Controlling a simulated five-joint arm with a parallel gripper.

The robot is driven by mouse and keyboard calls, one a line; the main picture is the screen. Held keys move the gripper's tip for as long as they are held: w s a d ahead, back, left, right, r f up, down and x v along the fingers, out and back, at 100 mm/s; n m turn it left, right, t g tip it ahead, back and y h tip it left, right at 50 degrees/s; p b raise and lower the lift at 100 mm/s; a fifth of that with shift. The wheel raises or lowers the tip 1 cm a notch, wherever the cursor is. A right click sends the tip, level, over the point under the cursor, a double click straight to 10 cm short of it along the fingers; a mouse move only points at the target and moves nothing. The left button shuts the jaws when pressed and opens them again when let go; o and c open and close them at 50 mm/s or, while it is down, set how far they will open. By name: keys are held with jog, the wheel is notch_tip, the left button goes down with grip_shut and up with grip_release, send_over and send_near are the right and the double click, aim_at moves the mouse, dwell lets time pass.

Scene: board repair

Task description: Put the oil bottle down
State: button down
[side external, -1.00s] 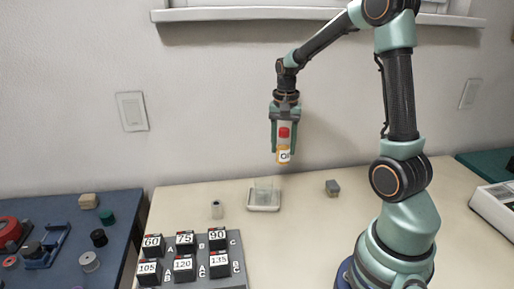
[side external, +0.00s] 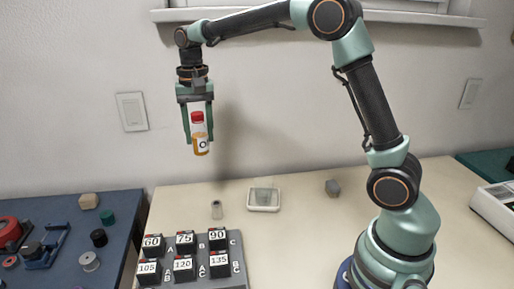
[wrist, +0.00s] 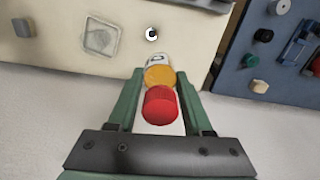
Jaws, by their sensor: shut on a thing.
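The oil bottle (side external: 200,138) has a red cap, yellow oil and a white label with a dark letter. My gripper (side external: 198,132) is shut on it and holds it upright in the air, well above the table. In the wrist view the bottle's red cap (wrist: 160,105) sits between the green fingers of my gripper (wrist: 158,98).
The cream table (side external: 310,240) holds a grey board (side external: 215,279) with several numbered black blocks, a small grey cylinder (side external: 216,210), a white tray (side external: 264,207) and a grey block (side external: 332,187). A blue table (side external: 60,215) with loose parts stands left. Right of the tray is clear room.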

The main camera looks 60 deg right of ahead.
jog(key=w+m, duration=1)
jog(key=f, duration=2)
jog(key=shift+a, duration=0.35)
jog(key=shift+s+f, duration=0.1)
jog(key=shift+c, duration=1.6)
grip_release()
